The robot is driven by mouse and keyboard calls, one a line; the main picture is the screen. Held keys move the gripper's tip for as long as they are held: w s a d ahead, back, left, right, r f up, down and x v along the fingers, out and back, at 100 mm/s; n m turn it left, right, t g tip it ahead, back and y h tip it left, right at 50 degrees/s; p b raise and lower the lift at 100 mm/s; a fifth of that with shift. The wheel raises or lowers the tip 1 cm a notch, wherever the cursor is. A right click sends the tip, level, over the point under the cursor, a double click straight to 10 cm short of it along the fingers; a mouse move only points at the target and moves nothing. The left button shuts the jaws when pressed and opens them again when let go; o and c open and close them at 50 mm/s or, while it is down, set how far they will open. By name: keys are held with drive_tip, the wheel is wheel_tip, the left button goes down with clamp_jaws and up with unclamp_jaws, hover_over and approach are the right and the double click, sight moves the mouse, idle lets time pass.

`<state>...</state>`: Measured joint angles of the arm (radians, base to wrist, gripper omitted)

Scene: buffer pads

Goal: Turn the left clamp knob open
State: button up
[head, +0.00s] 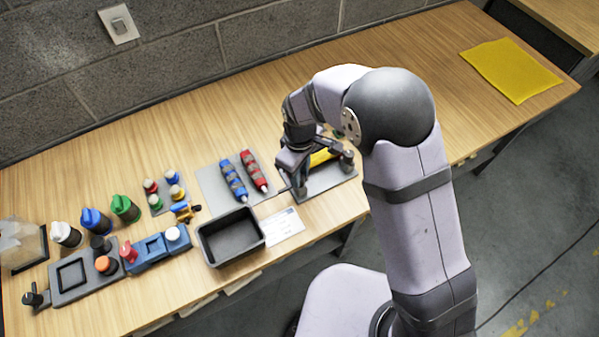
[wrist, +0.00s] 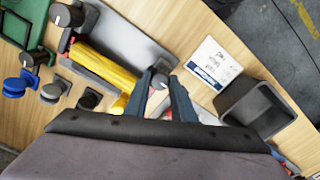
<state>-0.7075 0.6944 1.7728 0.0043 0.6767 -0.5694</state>
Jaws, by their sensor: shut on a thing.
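The clamp fixture is a grey plate (head: 328,182) near the table's front edge, with a yellow cylinder (head: 322,157) lying at its back. In the wrist view the yellow cylinder (wrist: 105,66) runs beside the plate (wrist: 125,42). The left clamp knob (wrist: 160,81), dark with a light top, sits between the fingertips of my gripper (wrist: 163,84). My gripper is shut on this knob; in the head view my gripper (head: 297,185) hides most of it. The right clamp knob (head: 347,158) stands at the plate's other end and also shows in the wrist view (wrist: 66,15).
A black tray (head: 231,238) and a white label card (head: 283,227) lie left of my gripper. Blue (head: 233,180) and red (head: 254,171) tools lie on a grey mat behind. Several blue and grey knobs stand at the wrist view's left. A yellow cloth (head: 510,70) lies far right.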

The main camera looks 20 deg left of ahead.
drive_tip(key=shift+r, duration=0.1)
drive_tip(key=o, duration=1.1)
drive_tip(key=shift+c, duration=0.2)
drive_tip(key=shift+r+b, duration=1)
drive_tip(key=shift+r, duration=2.65)
